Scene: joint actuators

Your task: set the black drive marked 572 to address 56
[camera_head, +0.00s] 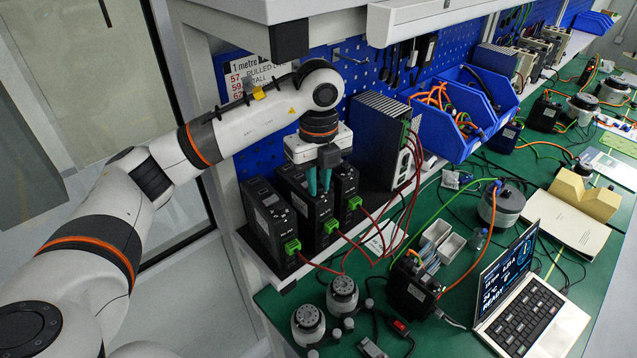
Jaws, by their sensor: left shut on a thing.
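Three black drives stand side by side on the bench: a left one (268,228), a middle one (307,210) and a right one (346,192). Each has a green connector at its lower front. Their markings are too small to read, so I cannot tell which is 572. My left gripper (320,183) points down at the top of the middle drive, its teal fingertips close together at the upper front. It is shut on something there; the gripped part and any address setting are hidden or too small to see. My right gripper is not in view.
A taller grey-black unit (381,135) stands just right of the drives, with red wires in front. Blue bins (450,125) are beyond it. A printed sign (255,75) hangs behind my arm. Two round motors (308,322), a black box (412,285) and a laptop (520,300) occupy the green mat.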

